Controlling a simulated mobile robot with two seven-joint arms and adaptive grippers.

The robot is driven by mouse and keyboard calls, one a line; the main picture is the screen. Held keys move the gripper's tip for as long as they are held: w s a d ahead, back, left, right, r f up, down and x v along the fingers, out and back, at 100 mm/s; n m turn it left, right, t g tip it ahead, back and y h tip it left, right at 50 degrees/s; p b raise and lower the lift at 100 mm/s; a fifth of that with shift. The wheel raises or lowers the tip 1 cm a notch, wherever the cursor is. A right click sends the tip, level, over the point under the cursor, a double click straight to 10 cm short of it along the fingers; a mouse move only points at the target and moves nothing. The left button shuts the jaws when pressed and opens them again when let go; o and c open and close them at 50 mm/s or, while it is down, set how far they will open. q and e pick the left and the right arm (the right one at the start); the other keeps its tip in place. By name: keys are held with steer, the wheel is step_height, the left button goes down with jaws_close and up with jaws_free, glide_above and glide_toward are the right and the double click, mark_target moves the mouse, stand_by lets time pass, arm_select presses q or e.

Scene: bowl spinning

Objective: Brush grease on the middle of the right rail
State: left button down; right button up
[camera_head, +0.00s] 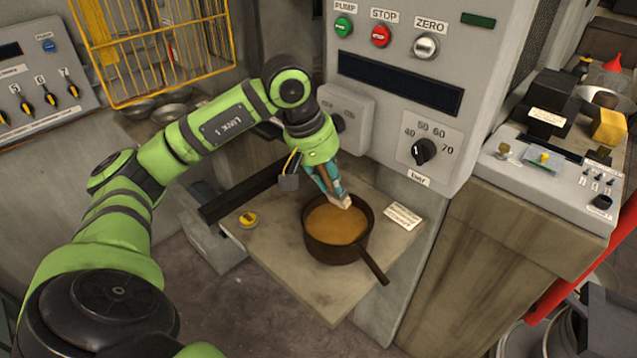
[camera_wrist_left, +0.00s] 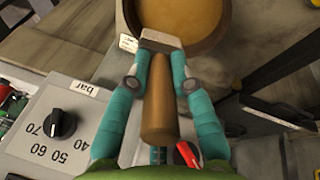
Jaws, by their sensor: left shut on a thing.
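My left gripper (camera_head: 328,178) is shut on a brush; its teal fingers also show in the wrist view (camera_wrist_left: 161,82), one on each side of the brown handle (camera_wrist_left: 158,110). I cannot tell whether the bristles touch the grease. The pan stands on a small shelf, its handle toward the front right. A dark bar (camera_head: 245,192) lies left of the pan; I cannot tell whether it is a rail. My right gripper is not in view.
A grey panel with a dial (camera_head: 423,151) and buttons rises behind the shelf (camera_head: 285,275). A label card (camera_head: 403,216) and a yellow round item (camera_head: 247,219) lie on the shelf. A yellow wire cage (camera_head: 152,45) stands at the back left. A control console (camera_head: 555,180) is at the right.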

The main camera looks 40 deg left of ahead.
mark_target(328, 197)
arm_select(q)
steer(key=shift+w, duration=0.25)
steer(key=shift+w+a+f+b, duration=0.1)
steer(key=shift+a+f+b, duration=0.2)
steer(key=shift+f, duration=0.2)
steer(key=shift+w+a+f+b, duration=0.1)
steer(key=shift+a+f+b, duration=0.15)
steer(key=shift+f, duration=0.25)
step_height(328, 197, down, 2)
steer(key=shift+s+d+f+b, duration=0.1)
steer(key=shift+f+b, duration=0.15)
steer(key=shift+b, duration=0.6)
steer(key=shift+f+b, duration=0.45)
steer(key=shift+f, duration=0.5)
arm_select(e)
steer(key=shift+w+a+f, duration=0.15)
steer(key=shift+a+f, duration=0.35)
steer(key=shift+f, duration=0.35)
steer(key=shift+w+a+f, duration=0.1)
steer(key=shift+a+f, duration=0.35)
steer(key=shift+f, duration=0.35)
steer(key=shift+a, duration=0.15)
arm_select(q)
steer(key=shift+f, duration=0.1)
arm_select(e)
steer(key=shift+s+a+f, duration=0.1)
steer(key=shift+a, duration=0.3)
